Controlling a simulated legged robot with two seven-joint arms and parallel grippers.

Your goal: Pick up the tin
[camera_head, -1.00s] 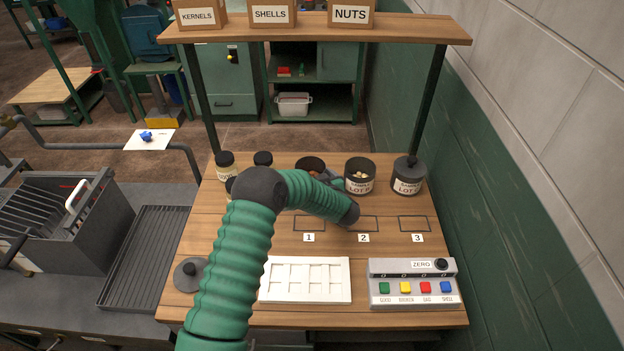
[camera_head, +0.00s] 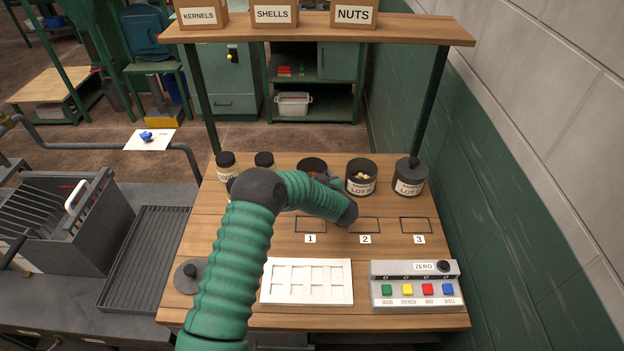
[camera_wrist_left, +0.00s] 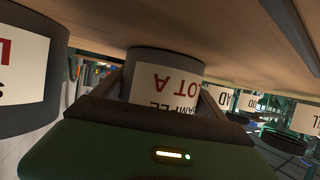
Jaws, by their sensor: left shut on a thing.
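The dark open-topped tin (camera_head: 312,163) stands at the back of the wooden table, partly hidden behind my left arm. In the left wrist view, the tin labelled LOT A (camera_wrist_left: 165,62) shows upside down between my left gripper's fingers (camera_wrist_left: 162,92). The gripper is shut on it. In the head view the fingers are mostly hidden behind my arm. My right gripper is not in view.
Dark-lidded jars (camera_head: 226,165) stand left of the tins. Numbered outlines (camera_head: 365,225) lie in front. A white tray (camera_head: 306,296), a counter box with coloured buttons (camera_head: 415,284) and a loose round lid (camera_head: 190,275) are nearer. A shelf (camera_head: 320,32) spans above.

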